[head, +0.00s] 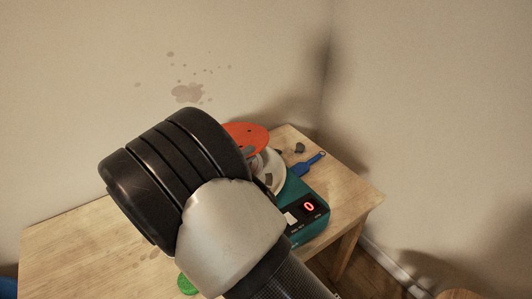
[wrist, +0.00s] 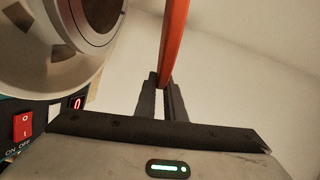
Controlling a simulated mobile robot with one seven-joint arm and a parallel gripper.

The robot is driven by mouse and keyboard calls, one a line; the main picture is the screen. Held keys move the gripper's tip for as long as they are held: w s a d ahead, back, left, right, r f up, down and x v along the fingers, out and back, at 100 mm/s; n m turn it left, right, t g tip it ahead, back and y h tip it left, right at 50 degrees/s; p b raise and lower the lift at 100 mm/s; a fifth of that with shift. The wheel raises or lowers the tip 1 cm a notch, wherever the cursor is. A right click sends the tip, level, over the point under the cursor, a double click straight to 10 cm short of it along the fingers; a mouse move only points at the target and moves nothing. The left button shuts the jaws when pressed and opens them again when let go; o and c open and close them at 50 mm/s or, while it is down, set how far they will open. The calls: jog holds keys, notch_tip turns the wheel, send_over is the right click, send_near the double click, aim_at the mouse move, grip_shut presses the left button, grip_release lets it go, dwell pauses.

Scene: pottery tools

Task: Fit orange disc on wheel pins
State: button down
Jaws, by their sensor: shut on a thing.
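The orange disc (head: 249,136) shows behind my arm in the head view, above the far part of the wheel. In the wrist view the disc (wrist: 173,42) is seen nearly edge-on. My gripper (wrist: 164,88) is shut on its edge. In the head view my arm hides the gripper. The pottery wheel has a teal body (head: 312,205) with a lit red 0 display. Its pale round pan and head (wrist: 45,80) fill the upper left of the wrist view, beside the disc and apart from it there. I cannot make out the pins.
The wooden table (head: 90,250) stands against the wall, with bare room at its front left. A blue-handled tool (head: 309,164) and a small dark grey piece (head: 299,148) lie behind the wheel. A green round thing (head: 187,284) is near my arm.

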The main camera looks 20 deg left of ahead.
notch_tip(320, 180, down, 7)
jog(key=b, duration=0.3)
jog(key=shift+r+b, duration=0.2)
jog(key=shift+b, duration=0.2)
dwell(0.5)
jog(key=c, duration=1.8)
grip_release()
jog(key=shift+o, duration=0.2)
jog(key=v, duration=1.7)
jog(key=shift+s, duration=0.25)
jog(key=shift+w+r, duration=0.1)
